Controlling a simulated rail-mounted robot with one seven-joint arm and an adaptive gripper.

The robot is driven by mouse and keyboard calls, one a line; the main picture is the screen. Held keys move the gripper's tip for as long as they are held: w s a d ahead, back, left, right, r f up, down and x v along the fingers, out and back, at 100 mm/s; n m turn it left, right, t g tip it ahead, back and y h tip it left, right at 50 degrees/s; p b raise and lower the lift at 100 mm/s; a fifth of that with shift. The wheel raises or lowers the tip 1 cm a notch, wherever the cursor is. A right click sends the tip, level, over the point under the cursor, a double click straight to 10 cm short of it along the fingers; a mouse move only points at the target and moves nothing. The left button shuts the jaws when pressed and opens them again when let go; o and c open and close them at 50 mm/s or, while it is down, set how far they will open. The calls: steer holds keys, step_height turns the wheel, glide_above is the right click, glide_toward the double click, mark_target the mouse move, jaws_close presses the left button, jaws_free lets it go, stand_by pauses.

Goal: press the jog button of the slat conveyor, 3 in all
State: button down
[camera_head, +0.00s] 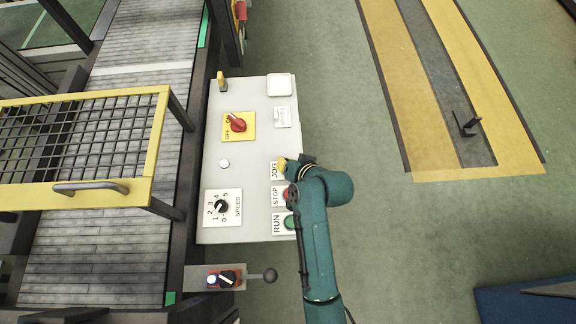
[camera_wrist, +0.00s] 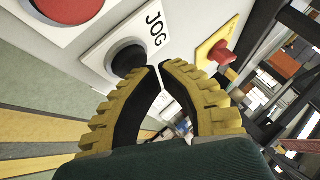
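The control panel (camera_head: 240,180) of the slat conveyor (camera_head: 140,40) is a pale grey box. The jog button (camera_wrist: 128,60) is a round black button on a white plate lettered JOG in the wrist view. In the head view its JOG label (camera_head: 275,170) shows, but my arm hides the button. My gripper (camera_head: 282,164) has yellow ribbed fingers and is at the JOG plate. In the wrist view my gripper (camera_wrist: 159,67) has its fingertips together, with nothing between them, just beside the black button. I cannot tell whether they touch it.
The red STOP button (camera_head: 288,195) and green RUN button (camera_head: 291,222) sit below JOG in the head view, close to my arm. A red rotary switch (camera_head: 236,123) and a black speed knob (camera_head: 221,206) are on the panel. A yellow-framed mesh guard (camera_head: 160,130) covers the conveyor.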

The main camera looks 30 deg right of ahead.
steer(key=shift+f, duration=0.5)
stand_by(0.4)
steer(key=shift+r+p, duration=0.9)
step_height(320, 180, up, 5)
steer(key=p, duration=0.5)
steer(key=shift+r, duration=0.15)
stand_by(0.5)
